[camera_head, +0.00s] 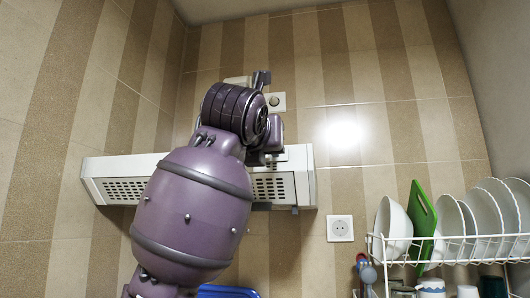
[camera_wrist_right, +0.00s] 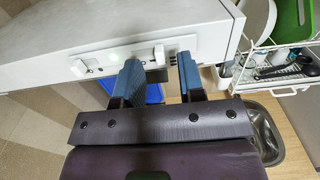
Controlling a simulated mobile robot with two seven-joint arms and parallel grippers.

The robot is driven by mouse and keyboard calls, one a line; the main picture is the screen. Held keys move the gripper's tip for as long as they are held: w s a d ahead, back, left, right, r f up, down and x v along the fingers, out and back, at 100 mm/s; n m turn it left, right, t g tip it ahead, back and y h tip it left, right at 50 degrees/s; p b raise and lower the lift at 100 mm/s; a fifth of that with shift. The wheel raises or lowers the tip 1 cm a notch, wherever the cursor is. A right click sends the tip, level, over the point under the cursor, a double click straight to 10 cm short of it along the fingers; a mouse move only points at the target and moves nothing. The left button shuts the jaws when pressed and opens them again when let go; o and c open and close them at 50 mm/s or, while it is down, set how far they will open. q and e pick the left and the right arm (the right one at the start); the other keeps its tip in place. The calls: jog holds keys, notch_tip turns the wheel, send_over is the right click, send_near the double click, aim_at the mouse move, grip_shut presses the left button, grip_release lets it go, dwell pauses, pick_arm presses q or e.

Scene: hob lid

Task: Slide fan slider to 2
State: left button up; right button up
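The white range hood (camera_head: 125,166) hangs on the tiled wall in the head view. My purple right arm crosses in front of it and hides the middle of it. In the right wrist view, the front panel of the hood (camera_wrist_right: 50,62) carries two small white slider knobs in slots. The left slider knob (camera_wrist_right: 80,68) lies left of my fingers. The right slider knob (camera_wrist_right: 158,54) shows between the fingertips of my right gripper (camera_wrist_right: 158,64). The gripper is open, with a gap between its blue fingers; contact with the knob cannot be told. My left gripper is not in view.
A white dish rack (camera_head: 455,245) with plates, a bowl and a green board (camera_head: 423,222) stands at the right. A wall socket (camera_head: 340,228) is below the hood's right end. A sink (camera_wrist_right: 266,132) and a blue object (camera_wrist_right: 154,93) lie below.

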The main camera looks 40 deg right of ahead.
jog(key=b+v, duration=0.1)
jog(key=v, duration=0.7)
jog(key=shift+s+a, duration=0.2)
jog(key=shift+s, duration=0.05)
